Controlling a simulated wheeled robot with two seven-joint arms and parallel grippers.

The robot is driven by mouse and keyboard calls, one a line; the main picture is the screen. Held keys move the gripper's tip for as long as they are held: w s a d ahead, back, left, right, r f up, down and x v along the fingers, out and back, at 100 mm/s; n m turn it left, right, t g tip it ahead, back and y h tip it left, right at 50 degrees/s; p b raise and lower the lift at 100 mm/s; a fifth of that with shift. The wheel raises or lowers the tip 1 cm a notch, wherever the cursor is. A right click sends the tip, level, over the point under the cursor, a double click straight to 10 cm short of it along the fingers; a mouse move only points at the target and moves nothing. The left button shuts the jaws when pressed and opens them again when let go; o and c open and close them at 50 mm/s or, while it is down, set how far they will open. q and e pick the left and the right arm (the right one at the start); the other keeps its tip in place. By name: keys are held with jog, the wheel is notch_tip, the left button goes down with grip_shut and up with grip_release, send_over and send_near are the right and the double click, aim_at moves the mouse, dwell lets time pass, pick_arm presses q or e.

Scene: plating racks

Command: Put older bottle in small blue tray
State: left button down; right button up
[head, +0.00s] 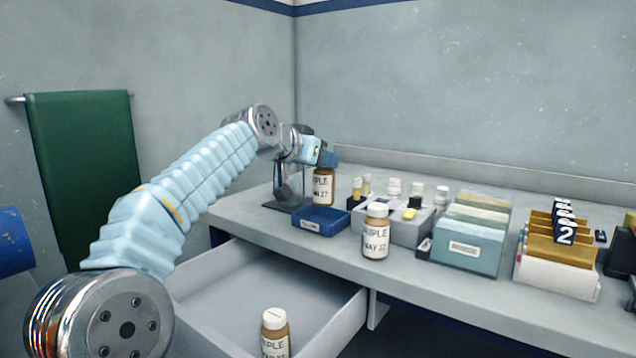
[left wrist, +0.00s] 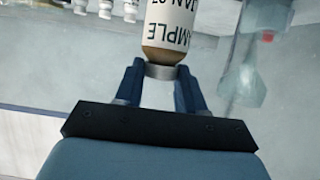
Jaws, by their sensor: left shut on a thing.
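My left gripper (head: 328,158) is shut on the cap of a brown sample bottle (head: 323,187) and holds it upright. In the left wrist view, the fingers (left wrist: 160,75) close around the cap, and the bottle's white label (left wrist: 172,25) reads "SAMPLE" with a JAN date. The small blue tray (head: 320,222) is on the counter just below the bottle in the picture. I cannot tell whether the bottle is over the tray or behind it. A second sample bottle (head: 376,232), with a MAY date, stands near the counter's front edge. My right gripper is not in view.
A third sample bottle (head: 275,334) stands in the open drawer (head: 225,290), its date partly cut off. A grey rack (head: 405,230) with small vials, a card box (head: 468,248) and a file holder (head: 558,270) line the counter to the right.

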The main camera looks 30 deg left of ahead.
aim_at(317, 181)
pick_arm(q)
jog(key=shift+w+a+f, duration=0.35)
jog(key=shift+a+f, duration=0.05)
jog(key=shift+f, duration=0.3)
jog(key=shift+w+a+f+b, duration=0.1)
jog(key=shift+a+f+b, duration=0.1)
jog(key=shift+f, duration=0.8)
jog(key=shift+w+a+f+b, duration=0.1)
jog(key=shift+f+b, duration=0.05)
jog(key=shift+f, duration=0.8)
jog(key=shift+f, duration=0.2)
jog(key=c, duration=0.7)
grip_release()
jog(key=shift+r, duration=0.1)
